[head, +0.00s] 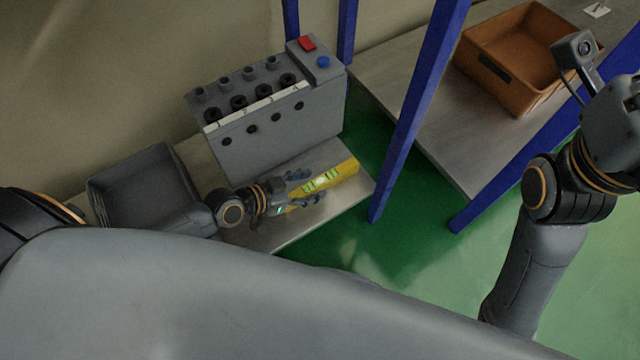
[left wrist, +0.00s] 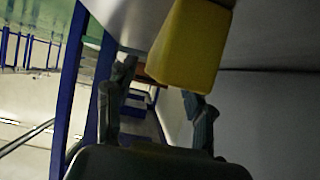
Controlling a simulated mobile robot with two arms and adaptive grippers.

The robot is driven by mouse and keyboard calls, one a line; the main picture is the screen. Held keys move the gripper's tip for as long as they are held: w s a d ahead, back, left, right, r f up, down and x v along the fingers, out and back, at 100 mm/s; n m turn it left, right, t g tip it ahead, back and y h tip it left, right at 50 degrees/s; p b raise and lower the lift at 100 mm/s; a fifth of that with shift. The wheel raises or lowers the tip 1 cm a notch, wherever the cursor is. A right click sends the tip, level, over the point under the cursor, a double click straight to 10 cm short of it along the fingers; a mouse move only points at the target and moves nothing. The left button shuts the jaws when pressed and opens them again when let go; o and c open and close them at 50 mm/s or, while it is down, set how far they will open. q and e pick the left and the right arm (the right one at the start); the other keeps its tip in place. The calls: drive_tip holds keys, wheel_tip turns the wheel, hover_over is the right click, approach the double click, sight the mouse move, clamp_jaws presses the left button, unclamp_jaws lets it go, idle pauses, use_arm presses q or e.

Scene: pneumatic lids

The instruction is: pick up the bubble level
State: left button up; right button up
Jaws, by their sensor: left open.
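The bubble level (head: 335,176) is a yellow bar with bright green vials, lying on the grey shelf in front of the grey machine in the head view. My left gripper (head: 308,187) is open at the level's left part, with fingers showing on both sides of it. In the left wrist view the level (left wrist: 188,45) is a large yellow block just beyond and above the open fingertips of my gripper (left wrist: 163,95). Whether the fingers touch it I cannot tell. My right arm is at the right of the head view; its fingers are not visible.
The grey machine (head: 275,125) with black knobs, a red switch and a blue button stands right behind the level. A dark open bin (head: 140,175) is at left. Blue posts (head: 415,110) rise at right, before a table with a brown crate (head: 520,95).

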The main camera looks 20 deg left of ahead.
sight(314, 184)
use_arm(q)
drive_tip(key=b+x, duration=0.1)
drive_tip(key=x, duration=0.2)
drive_tip(key=shift+w+d+f, duration=0.2)
drive_tip(key=shift+w+d, duration=0.05)
drive_tip(key=shift+r, duration=0.1)
clamp_jaws()
